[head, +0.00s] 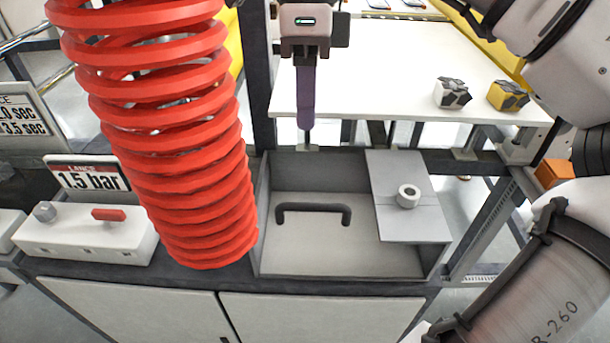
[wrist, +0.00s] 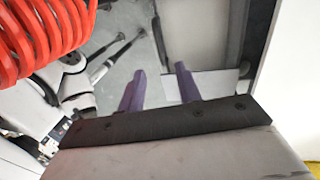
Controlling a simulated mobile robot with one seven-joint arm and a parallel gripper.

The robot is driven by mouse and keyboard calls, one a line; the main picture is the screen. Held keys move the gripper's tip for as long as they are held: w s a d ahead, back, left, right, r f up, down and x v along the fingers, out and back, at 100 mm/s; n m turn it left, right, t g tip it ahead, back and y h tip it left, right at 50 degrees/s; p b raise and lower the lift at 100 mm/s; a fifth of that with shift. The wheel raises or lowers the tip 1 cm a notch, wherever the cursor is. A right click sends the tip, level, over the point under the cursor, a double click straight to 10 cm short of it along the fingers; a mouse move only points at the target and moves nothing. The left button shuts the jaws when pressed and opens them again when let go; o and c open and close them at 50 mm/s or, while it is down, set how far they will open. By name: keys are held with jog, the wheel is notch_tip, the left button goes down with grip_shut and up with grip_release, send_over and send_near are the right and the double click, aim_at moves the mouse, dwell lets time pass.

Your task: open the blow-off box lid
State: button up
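The blow-off box (head: 262,215) is a grey rectangular box set in the dark bench, in the middle of the head view. A dark bar handle (head: 313,208) shows over its left part; I cannot tell whether the surface around it is a clear lid or the box floor. A flat grey panel (head: 408,222) covers the right part and carries a white ring (head: 408,195). My gripper (head: 306,126) points down above the back edge of the box, apart from the handle. In the wrist view its two purple fingers (wrist: 160,72) stand apart with nothing between them.
A thick red coiled hose (head: 190,160) hangs close to the left of the box. A white table (head: 385,75) behind holds a grey-black block (head: 452,93) and a yellow-black block (head: 507,96). A white control box (head: 85,235) stands at left.

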aim_at(305, 204)
jog(key=s+f, duration=0.1)
jog(key=f, duration=0.3)
jog(key=s+f, duration=0.1)
jog(key=f, duration=0.3)
jog(key=s+f+b, duration=0.1)
jog(key=f, duration=0.4)
grip_shut()
